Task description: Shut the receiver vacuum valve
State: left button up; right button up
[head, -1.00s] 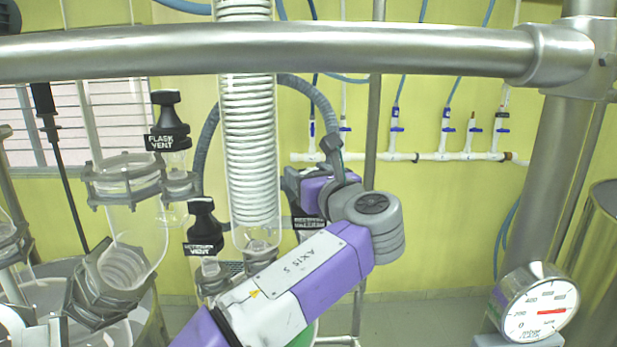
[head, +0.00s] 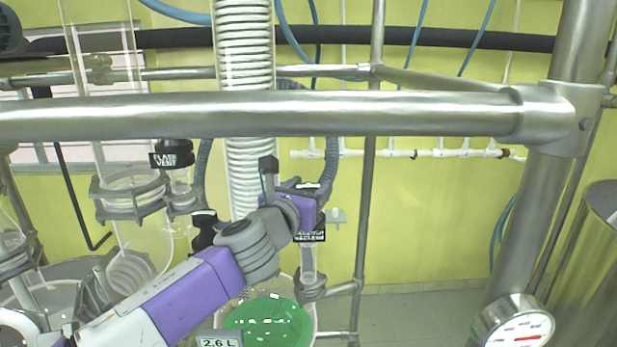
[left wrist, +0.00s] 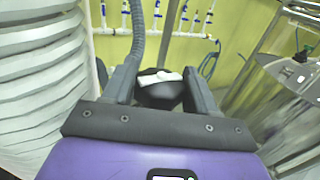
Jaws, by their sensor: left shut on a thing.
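The receiver vacuum valve shows its black label (head: 311,236) on a glass neck beside the coiled condenser, in the head view. My left gripper (head: 308,192) is at the top of this valve and covers most of its knob. In the left wrist view, the black knob (left wrist: 160,95) with a white mark on top sits between the two fingers of my left gripper (left wrist: 162,82), which is shut on it. How far the valve is turned cannot be told. My right gripper is not in view.
A steel rail (head: 400,113) crosses in front. The flask vent valve (head: 172,154) and another black-capped valve (head: 203,228) stand to the left. The receiver vessel holding green liquid (head: 268,322) is below. A round gauge (head: 515,326) is at lower right.

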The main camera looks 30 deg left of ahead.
pick_arm(q)
jog(key=shift+m+h+p, duration=0.45)
jog(key=shift+m+h, duration=0.05)
jog(key=shift+h, duration=0.1)
jog(key=shift+f, duration=0.1)
jog(key=o, duration=1)
jog(key=shift+c, duration=0.2)
